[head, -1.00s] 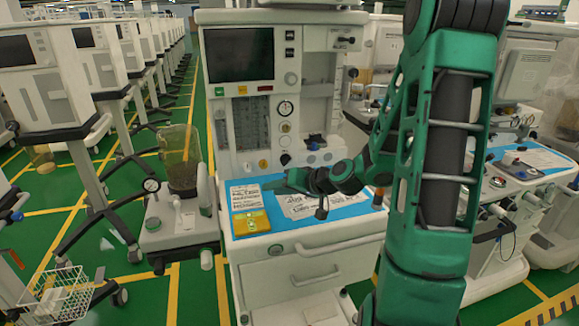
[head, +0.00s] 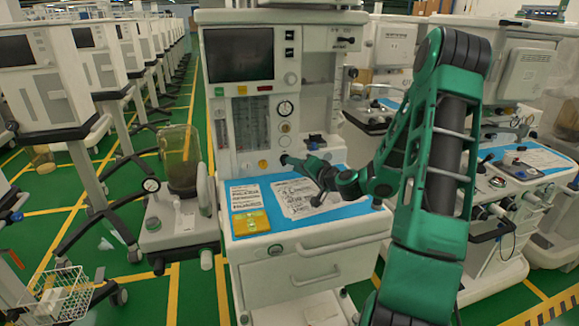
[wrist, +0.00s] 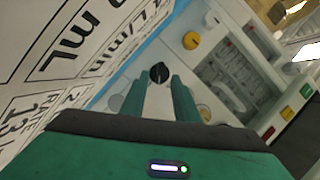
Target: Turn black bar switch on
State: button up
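The black bar switch (wrist: 158,73) is a round black knob with a raised bar on the white front panel of the middle anaesthesia cart. In the wrist view it lies just beyond my fingertips, in line with the gap between them. My gripper (wrist: 158,92) is open, with two green fingers apart and nothing between them. In the head view my gripper (head: 290,161) points at the lower panel, its tips close to the black switch (head: 284,159). I cannot tell whether they touch it.
The cart's blue worktop (head: 354,211) with printed sheets (head: 296,197) and a yellow pad (head: 250,222) lies below my gripper. Yellow (wrist: 191,40) and white knobs sit near the switch. Round gauges (head: 285,108) are above. Other carts stand at both sides.

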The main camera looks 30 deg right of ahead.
jog(key=shift+x, duration=1.65)
grip_shut()
jog(key=shift+f+m+y, duration=0.1)
jog(key=shift+m+y, duration=0.2)
jog(key=shift+m, duration=0.2)
grip_release()
jog(key=v, duration=1)
jog(key=shift+s+f, duration=0.15)
jog(key=shift+s, duration=0.3)
